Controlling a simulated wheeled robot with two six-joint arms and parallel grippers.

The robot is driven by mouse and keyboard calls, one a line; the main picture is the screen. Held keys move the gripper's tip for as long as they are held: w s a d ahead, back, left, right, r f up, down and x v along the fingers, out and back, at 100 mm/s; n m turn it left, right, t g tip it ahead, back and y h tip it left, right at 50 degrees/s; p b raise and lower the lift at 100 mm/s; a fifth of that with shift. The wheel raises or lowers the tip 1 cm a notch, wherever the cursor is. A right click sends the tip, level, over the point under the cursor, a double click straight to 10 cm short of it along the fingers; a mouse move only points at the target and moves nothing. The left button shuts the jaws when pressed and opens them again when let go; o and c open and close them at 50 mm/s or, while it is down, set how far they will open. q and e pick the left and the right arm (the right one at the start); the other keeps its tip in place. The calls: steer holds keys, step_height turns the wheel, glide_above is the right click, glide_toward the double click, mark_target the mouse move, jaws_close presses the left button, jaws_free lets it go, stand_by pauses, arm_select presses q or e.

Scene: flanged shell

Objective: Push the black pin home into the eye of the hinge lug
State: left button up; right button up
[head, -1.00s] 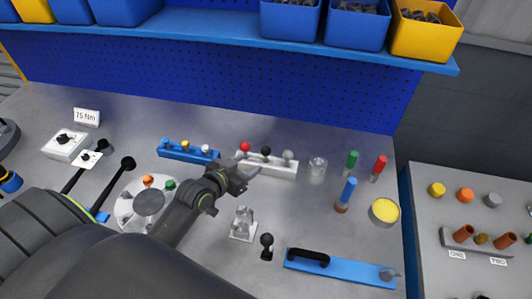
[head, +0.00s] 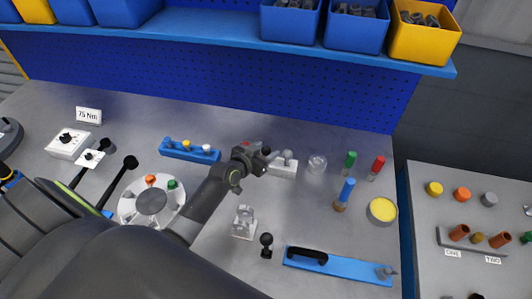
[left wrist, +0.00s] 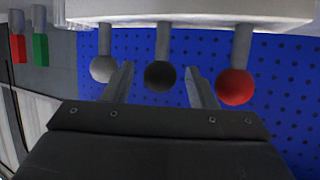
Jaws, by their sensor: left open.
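The black pin (left wrist: 159,75) stands in a white rack (left wrist: 200,12) between a grey-headed pin (left wrist: 104,69) and a red-headed one (left wrist: 235,86). Its black ball head also shows in the head view (head: 266,151), beside my left gripper (head: 262,162). In the left wrist view, my left gripper (left wrist: 159,88) is open, with one finger on each side of the black ball; I cannot tell whether they touch it. The hinge lug appears to be the pale grey bracket (head: 244,220) on a small plate in front of the rack. Its eye is too small to make out. My right gripper is not in view.
A blue rack with knobs (head: 190,151) and a round dial plate (head: 150,202) stand to the left. A glass (head: 317,163) and coloured handles (head: 346,193) stand to the right.

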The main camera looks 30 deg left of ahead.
arm_select(q)
steer(key=shift+w+d+f, duration=0.1)
steer(key=shift+w+f, duration=0.1)
steer(key=shift+w, duration=0.25)
steer(key=shift+c, duration=0.3)
steer(key=c, duration=1.1)
steer(key=shift+o, duration=0.2)
